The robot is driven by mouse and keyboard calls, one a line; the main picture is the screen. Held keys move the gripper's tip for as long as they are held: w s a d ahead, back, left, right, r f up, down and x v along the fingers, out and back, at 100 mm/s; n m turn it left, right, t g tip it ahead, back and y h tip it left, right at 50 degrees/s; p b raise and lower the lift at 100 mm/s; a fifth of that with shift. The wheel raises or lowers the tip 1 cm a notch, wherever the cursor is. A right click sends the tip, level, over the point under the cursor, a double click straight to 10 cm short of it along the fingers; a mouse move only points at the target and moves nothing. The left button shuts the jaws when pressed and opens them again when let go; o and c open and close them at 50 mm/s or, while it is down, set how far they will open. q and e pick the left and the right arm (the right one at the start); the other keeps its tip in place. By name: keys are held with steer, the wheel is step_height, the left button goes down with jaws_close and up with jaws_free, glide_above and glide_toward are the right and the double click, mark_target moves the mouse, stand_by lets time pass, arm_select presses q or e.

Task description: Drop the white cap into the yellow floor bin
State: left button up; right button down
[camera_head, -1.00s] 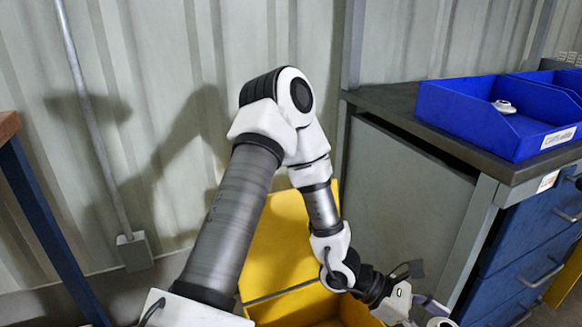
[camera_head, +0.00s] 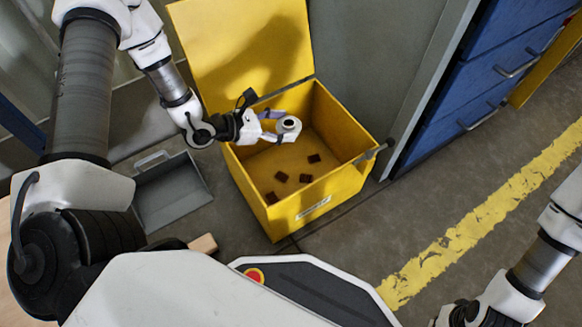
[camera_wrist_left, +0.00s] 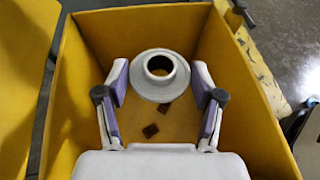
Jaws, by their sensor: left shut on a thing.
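My left gripper (camera_head: 275,128) is shut on the white cap (camera_head: 289,125), a round ring-like piece with a dark centre hole. It holds the cap above the open yellow floor bin (camera_head: 355,163), whose lid (camera_head: 240,45) is raised at the back. In the left wrist view, the cap (camera_wrist_left: 138,84) sits between the two purple-and-white fingers, with the bin's floor below. My right gripper (camera_head: 465,315) is partly seen at the bottom right edge of the head view; its fingers are cut off.
Several small dark brown pieces (camera_head: 281,176) lie on the bin floor. A grey dustpan (camera_head: 172,190) lies on the floor left of the bin. A blue drawer cabinet (camera_head: 455,95) stands to the right. A yellow floor stripe (camera_head: 470,225) crosses open floor.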

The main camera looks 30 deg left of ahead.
arm_select(q)
steer(key=shift+f+b, duration=0.35)
steer(key=shift+f, duration=0.5)
arm_select(e)
steer(key=shift+f, duration=0.65)
arm_select(q)
steer(key=shift+r, duration=0.1)
steer(key=o, duration=1)
steer(key=shift+c, duration=0.2)
steer(key=v, duration=0.6)
steer(key=shift+a+r, duration=0.15)
steer(key=shift+a, duration=0.1)
steer(key=shift+s+a+r, duration=0.15)
steer(key=shift+s+a, duration=0.05)
steer(key=shift+s, duration=0.3)
